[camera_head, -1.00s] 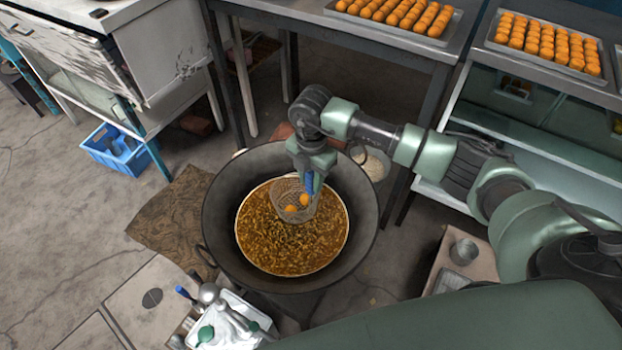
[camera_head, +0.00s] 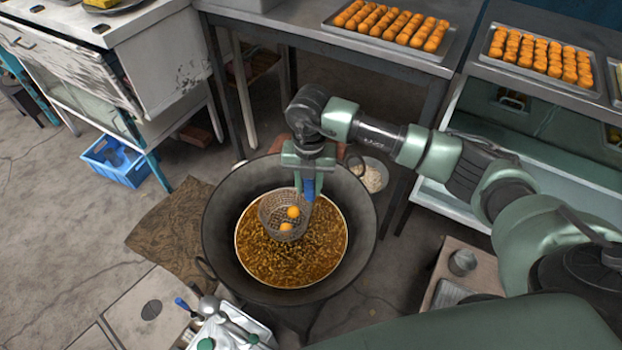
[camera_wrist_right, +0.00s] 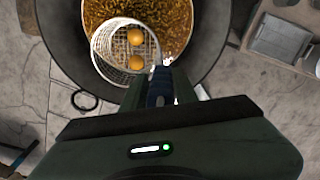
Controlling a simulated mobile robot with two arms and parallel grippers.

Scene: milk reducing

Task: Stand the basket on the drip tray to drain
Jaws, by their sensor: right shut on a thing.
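The round wire basket (camera_head: 269,222) hangs over the dark wok (camera_head: 222,232), tilted, with two orange balls (camera_head: 292,212) inside. The basket also shows in the right wrist view (camera_wrist_right: 108,48). My right gripper (camera_head: 308,178) is shut on the basket's blue handle (camera_head: 308,190). I cannot tell whether the basket's bottom touches the brown oil (camera_head: 290,265). A pale tray (camera_head: 238,330) with utensils stands at the bottom left, and a dark flat tray (camera_head: 455,293) at the lower right; I cannot tell which is the drip tray. My left gripper is out of view.
A metal cup (camera_head: 462,262) stands by the dark tray. A pale bowl (camera_head: 372,176) sits beyond the wok's right rim. Trays of orange balls (camera_head: 392,28) lie on the back tables. A blue crate (camera_head: 112,162) is on the floor at left.

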